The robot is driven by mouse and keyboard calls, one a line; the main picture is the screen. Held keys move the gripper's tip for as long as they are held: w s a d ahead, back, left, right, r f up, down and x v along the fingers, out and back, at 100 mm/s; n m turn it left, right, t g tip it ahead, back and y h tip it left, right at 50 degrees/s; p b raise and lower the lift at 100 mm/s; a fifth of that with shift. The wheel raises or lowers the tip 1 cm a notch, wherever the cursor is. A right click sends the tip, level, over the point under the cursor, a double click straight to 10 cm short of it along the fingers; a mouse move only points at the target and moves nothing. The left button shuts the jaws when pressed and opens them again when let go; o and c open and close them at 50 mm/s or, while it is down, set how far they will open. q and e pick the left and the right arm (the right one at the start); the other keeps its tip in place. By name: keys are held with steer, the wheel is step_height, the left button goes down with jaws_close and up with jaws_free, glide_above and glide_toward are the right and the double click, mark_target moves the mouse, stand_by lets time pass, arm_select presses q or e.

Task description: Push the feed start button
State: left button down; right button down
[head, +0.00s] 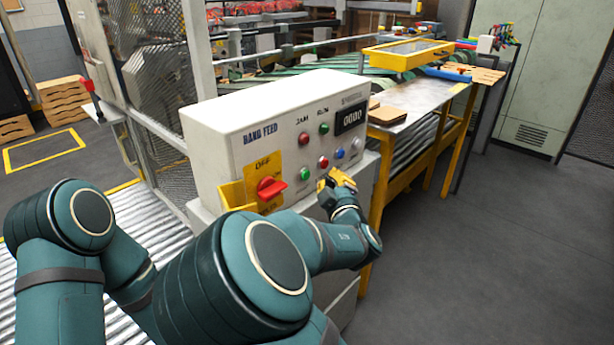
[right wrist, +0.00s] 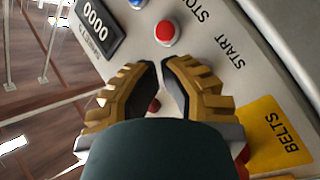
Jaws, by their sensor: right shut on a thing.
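My right gripper (head: 330,183) is in front of the panel, right of and slightly below the green button. In the right wrist view, its fingers (right wrist: 163,70) are drawn close with a narrow gap. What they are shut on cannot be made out. The red button (right wrist: 165,32) and the START lettering (right wrist: 228,50) lie beyond them; the green button is hidden there. My left gripper is out of view.
A red OFF switch (head: 271,188) on a yellow plate is left of the green button. Blue (head: 340,154) and white (head: 355,145) buttons are to the right. A roller conveyor (head: 150,225) runs at left. A yellow-legged table (head: 415,110) stands behind; floor at right is clear.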

mark_target(305, 175)
steer(key=shift+w+a, duration=0.9)
steer(key=shift+a, duration=0.05)
steer(key=c, duration=1.7)
jaws_free()
jaws_close()
steer(key=shift+w+a, duration=0.1)
steer(key=shift+w, duration=0.05)
steer(key=shift+w+a, duration=0.15)
